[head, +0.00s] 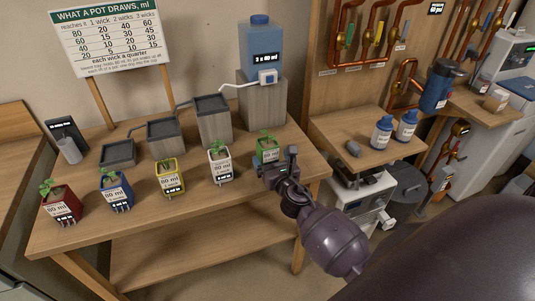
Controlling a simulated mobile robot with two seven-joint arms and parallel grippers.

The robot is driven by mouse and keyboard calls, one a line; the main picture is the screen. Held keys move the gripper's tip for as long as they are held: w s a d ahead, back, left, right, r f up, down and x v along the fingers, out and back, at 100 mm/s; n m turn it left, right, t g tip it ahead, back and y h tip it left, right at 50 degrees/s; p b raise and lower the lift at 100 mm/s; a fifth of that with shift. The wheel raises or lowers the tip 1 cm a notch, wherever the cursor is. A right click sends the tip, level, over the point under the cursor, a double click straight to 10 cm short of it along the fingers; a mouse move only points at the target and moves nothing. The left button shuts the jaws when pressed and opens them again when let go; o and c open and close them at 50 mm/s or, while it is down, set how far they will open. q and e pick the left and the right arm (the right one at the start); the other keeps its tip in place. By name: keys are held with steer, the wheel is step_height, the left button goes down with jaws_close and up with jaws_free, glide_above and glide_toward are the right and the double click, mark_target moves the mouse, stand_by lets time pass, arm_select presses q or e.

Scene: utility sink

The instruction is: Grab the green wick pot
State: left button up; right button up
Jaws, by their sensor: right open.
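The green pot (267,155) with a small plant and an "80 ml" label stands near the right end of the wooden table. My right gripper (277,168) is at its front right side, open. The gripper hides the pot's lower part, and I cannot tell whether the fingers touch it. To its left stand a white pot (220,168), a yellow pot (170,178), a blue pot (116,192) and a red pot (62,206), each with a plant. My left gripper is not in view.
Stepped grey troughs (164,137) rise behind the pots to a blue water tank (261,45). A sign (110,38) on legs stands at the back left. A side shelf (365,142) on the right holds blue bottles (382,132). The table's front strip (150,220) is bare.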

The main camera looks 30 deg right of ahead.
mark_target(267, 148)
steer(key=shift+w+d, duration=0.25)
steer(key=shift+w, duration=0.3)
steer(key=x, duration=0.4)
steer(key=shift+d, duration=0.15)
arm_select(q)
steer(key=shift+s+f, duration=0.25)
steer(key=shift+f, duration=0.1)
arm_select(e)
steer(key=shift+c, duration=0.6)
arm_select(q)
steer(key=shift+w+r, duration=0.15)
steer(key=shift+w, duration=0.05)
arm_select(e)
steer(key=c, duration=1)
